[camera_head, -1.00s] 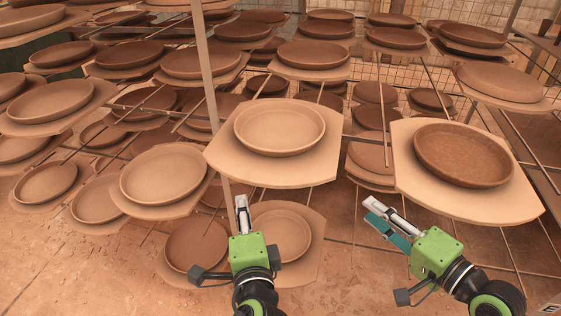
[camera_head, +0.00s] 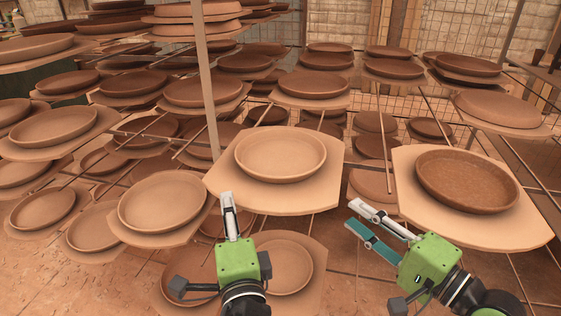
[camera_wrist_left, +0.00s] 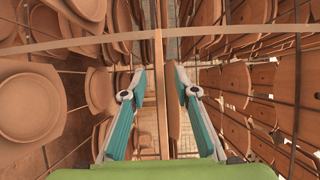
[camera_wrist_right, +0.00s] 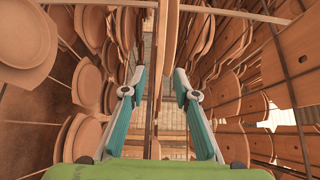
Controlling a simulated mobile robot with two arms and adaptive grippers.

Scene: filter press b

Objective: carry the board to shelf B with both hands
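Several pale boards on rack rods each carry a round clay plate; the frames do not show which level is shelf B. The central board (camera_head: 270,199) carries a pale plate and is nearest to both grippers. My left gripper (camera_head: 228,200) is at its front left corner in the head view. My right gripper (camera_head: 358,218) is to the right of its front right corner, with the two fingers spread. Both wrist views show open, empty fingers, the left pair (camera_wrist_left: 159,78) and the right pair (camera_wrist_right: 160,80). A thin brown strip (camera_wrist_left: 160,100), perhaps a board edge, lines up between the left fingers; contact cannot be told.
A right board (camera_head: 510,232) with a darker plate lies beyond my right gripper. A metal upright (camera_head: 207,90) stands left of the central board. More loaded boards fill the levels behind, left and below. The floor (camera_head: 130,285) shows at the lower left.

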